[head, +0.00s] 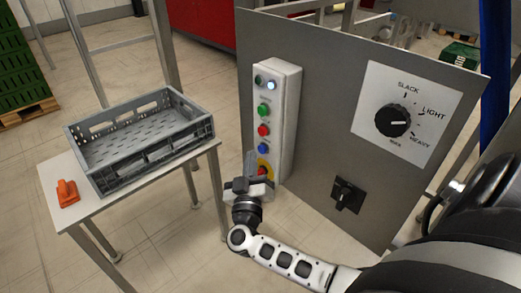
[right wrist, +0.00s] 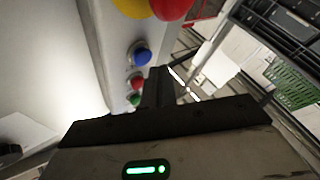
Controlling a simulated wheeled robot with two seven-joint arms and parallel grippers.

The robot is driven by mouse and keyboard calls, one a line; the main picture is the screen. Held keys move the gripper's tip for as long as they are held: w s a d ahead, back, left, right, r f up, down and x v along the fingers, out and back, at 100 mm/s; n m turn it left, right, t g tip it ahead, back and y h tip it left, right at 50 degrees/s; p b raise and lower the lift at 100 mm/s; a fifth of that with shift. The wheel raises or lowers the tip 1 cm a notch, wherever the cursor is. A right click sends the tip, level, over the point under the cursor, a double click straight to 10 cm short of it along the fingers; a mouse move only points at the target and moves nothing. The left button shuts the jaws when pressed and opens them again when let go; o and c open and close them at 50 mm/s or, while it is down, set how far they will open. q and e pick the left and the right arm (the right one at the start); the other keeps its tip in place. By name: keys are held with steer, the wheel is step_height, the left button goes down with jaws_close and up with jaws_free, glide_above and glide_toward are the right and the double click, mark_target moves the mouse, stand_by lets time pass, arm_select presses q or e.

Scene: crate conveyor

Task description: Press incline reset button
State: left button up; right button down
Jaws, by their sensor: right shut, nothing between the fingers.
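A pale button box (head: 288,125) is fixed to the grey panel. From top to bottom it carries two small lamps, a green button (head: 264,110), a red button (head: 263,130), a blue button (head: 262,149) and a yellow-and-red mushroom button (head: 264,170). Their labels are too small to read, so I cannot tell which is incline reset. My right gripper (head: 250,160) is shut and empty, in front of the box's lower end, partly covering the mushroom button. In the right wrist view the blue button (right wrist: 139,54) shows beside the shut fingers (right wrist: 158,85), apart from them. My left gripper is not in view.
A grey crate (head: 140,140) and an orange object (head: 67,192) are on a small table to the left. The panel also has a large dial (head: 393,120) and a black rotary switch (head: 347,194). Floor shows between table and panel.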

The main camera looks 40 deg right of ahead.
stand_by(0.8)
steer(key=shift+d+p, duration=0.35)
steer(key=shift+d, duration=0.1)
steer(key=shift+w+d, duration=0.1)
steer(key=shift+d, duration=0.4)
stand_by(0.5)
steer(key=shift+a+p, duration=0.2)
steer(key=shift+p, duration=0.15)
steer(key=shift+a, duration=0.7)
steer(key=shift+s+a+p, duration=0.15)
steer(key=shift+a+p, duration=0.2)
steer(key=shift+a, duration=0.9)
steer(key=shift+s+a+p, duration=0.15)
steer(key=shift+a+p, duration=0.15)
steer(key=shift+a, duration=0.95)
